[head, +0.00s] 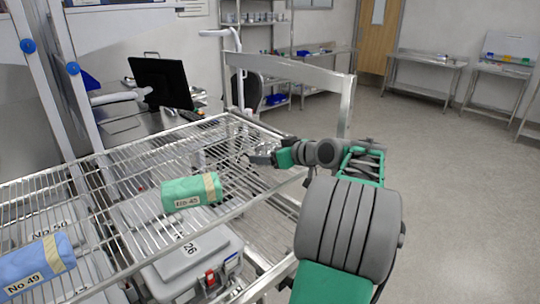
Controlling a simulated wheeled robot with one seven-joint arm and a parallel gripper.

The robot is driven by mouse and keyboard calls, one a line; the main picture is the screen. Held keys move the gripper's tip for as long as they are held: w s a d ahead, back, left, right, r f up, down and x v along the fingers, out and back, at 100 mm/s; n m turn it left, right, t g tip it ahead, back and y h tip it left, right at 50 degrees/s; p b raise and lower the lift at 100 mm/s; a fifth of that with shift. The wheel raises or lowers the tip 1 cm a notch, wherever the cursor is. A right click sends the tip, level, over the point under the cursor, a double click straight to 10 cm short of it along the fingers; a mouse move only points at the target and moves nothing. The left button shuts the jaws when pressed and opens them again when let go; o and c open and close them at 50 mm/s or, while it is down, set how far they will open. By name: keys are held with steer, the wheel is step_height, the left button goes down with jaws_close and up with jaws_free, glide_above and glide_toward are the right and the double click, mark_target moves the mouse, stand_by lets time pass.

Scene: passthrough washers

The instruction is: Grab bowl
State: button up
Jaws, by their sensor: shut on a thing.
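My gripper (260,159) is at the end of my arm, over the right part of the wire rack shelf (120,168). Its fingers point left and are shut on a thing. A shiny grey metal shape, taken as the bowl (228,156), shows just left of the fingertips. Its outline blends with the wires behind it, so its rim, its tilt and whether it touches the shelf cannot be told. The gripper's wrist hides part of the rack's right end.
A green wrapped roll (191,192) marked No 45 and a blue roll (35,267) marked No 49 lie on the rack. A grey case (190,262) sits below. A black monitor (161,83) stands behind. The floor at right is clear.

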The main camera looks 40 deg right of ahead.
steer(key=shift+c, duration=0.7)
